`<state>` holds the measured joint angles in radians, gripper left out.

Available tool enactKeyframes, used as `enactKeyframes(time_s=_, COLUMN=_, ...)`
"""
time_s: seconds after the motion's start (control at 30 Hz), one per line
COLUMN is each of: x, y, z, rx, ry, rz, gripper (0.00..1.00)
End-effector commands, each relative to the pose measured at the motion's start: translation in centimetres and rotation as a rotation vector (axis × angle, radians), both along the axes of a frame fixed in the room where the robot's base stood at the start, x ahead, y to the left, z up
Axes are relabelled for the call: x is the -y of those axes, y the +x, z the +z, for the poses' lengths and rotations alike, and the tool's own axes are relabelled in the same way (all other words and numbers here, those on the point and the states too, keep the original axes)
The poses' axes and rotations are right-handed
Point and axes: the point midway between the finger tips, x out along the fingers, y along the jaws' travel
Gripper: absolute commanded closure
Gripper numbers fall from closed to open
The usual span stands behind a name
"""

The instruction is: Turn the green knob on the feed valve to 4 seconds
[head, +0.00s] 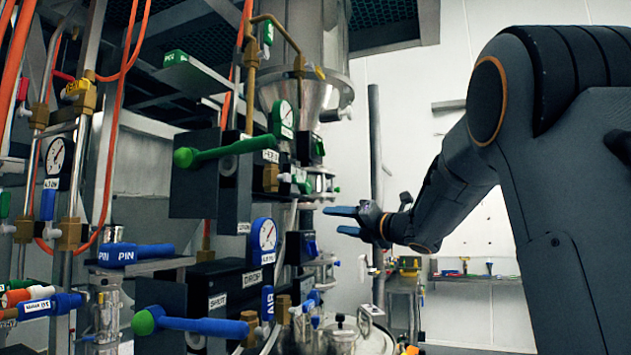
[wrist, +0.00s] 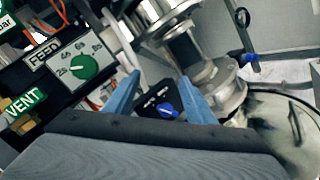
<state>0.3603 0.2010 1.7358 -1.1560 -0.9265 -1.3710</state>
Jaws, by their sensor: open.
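A small green part (head: 319,148) on a black box in the head view may be this knob seen from the side. My gripper (head: 331,221) is open and empty, its blue fingers pointing left toward the machine. In the wrist view my gripper (wrist: 160,76) is to the right of the green knob and apart from it.
A blue knob (wrist: 165,110) on a dark box shows between my fingers. Green (head: 221,150) and blue (head: 190,323) lever handles stick out at left. Gauges (head: 264,234) and a metal hopper (head: 304,92) crowd the machine. A vertical pole (head: 375,140) stands behind my gripper.

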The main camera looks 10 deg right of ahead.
Motion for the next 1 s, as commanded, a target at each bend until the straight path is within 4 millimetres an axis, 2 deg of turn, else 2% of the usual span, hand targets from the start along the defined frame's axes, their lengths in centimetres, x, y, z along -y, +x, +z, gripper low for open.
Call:
enactKeyframes(time_s=0.03, x=-0.1, y=-0.9, z=3.0, rx=0.096, ry=-0.134, rz=0.068, gripper=0.50)
enactKeyframes(time_s=0.13, x=-0.8, y=-3.2, z=6.2, rx=0.264, ry=-0.380, rz=0.204, gripper=0.50)
enactKeyframes(time_s=0.3, x=-1.3, y=-6.3, z=8.1, rx=0.437, ry=-0.629, rz=0.361, gripper=0.50)
enactKeyframes(time_s=0.4, x=-1.4, y=-7.2, z=8.3, rx=0.477, ry=-0.689, rz=0.402, gripper=0.50)
enactKeyframes(time_s=0.53, x=-2.3, y=-6.9, z=8.4, rx=0.491, ry=-0.705, rz=0.418, gripper=0.50)
enactKeyframes(time_s=0.8, x=-5.7, y=-4.5, z=8.5, rx=0.489, ry=-0.701, rz=0.417, gripper=0.50)
enactKeyframes(time_s=1.0, x=-7.3, y=-3.2, z=8.5, rx=0.489, ry=-0.702, rz=0.414, gripper=0.50)
